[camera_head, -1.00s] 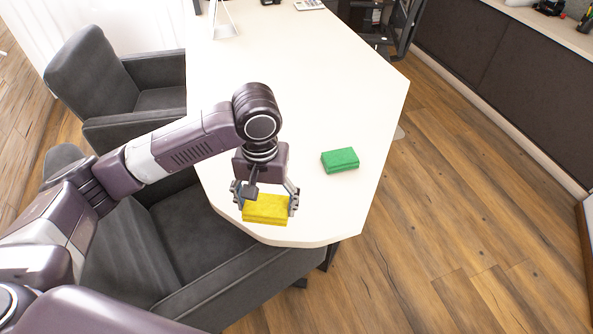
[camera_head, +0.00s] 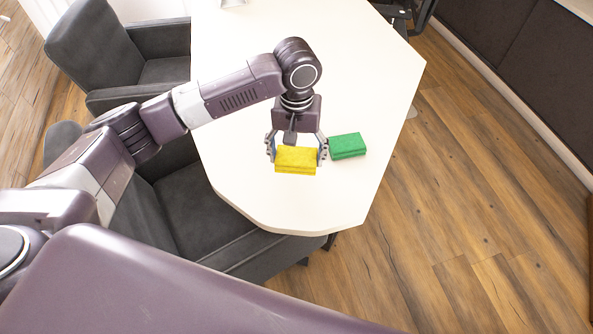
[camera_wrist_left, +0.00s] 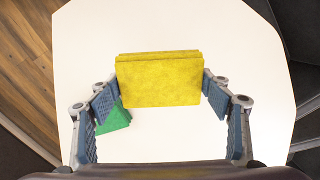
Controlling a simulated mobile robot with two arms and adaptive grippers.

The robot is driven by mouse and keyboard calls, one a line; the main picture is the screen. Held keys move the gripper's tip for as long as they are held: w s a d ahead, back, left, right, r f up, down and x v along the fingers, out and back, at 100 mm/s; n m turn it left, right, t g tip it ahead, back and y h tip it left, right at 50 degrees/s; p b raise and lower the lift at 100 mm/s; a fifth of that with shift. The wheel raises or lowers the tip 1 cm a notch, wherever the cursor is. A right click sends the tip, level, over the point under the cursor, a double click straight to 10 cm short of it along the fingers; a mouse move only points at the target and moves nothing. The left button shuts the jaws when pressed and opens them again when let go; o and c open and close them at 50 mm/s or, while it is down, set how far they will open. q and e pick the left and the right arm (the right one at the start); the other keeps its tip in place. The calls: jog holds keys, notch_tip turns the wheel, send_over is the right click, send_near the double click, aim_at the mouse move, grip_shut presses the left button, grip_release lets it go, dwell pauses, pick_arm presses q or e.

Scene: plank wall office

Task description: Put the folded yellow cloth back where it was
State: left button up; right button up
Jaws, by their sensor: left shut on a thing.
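The folded yellow cloth (camera_head: 296,161) is between the fingers of my left gripper (camera_head: 296,150), over the white table near its front end. My left gripper is shut on it. In the left wrist view the yellow cloth (camera_wrist_left: 159,80) spans the gap between the two fingertips (camera_wrist_left: 160,83). I cannot tell whether the cloth touches the tabletop. My right gripper is not in view.
A folded green cloth (camera_head: 348,146) lies on the white table (camera_head: 300,205), close to the right of my left gripper; it also shows in the left wrist view (camera_wrist_left: 117,118). Grey armchairs (camera_head: 150,60) stand along the table's left side. The table's front end is clear.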

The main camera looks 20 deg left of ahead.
aim_at(296, 155)
pick_arm(q)
notch_tip(296, 155, down, 3)
jog(key=shift+f, duration=0.1)
notch_tip(296, 155, down, 4)
jog(key=shift+f, duration=0.1)
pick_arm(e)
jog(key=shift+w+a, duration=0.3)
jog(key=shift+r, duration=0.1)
pick_arm(q)
jog(key=o, duration=1.1)
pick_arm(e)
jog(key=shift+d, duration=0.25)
pick_arm(q)
notch_tip(296, 155, up, 12)
jog(key=shift+r, duration=0.15)
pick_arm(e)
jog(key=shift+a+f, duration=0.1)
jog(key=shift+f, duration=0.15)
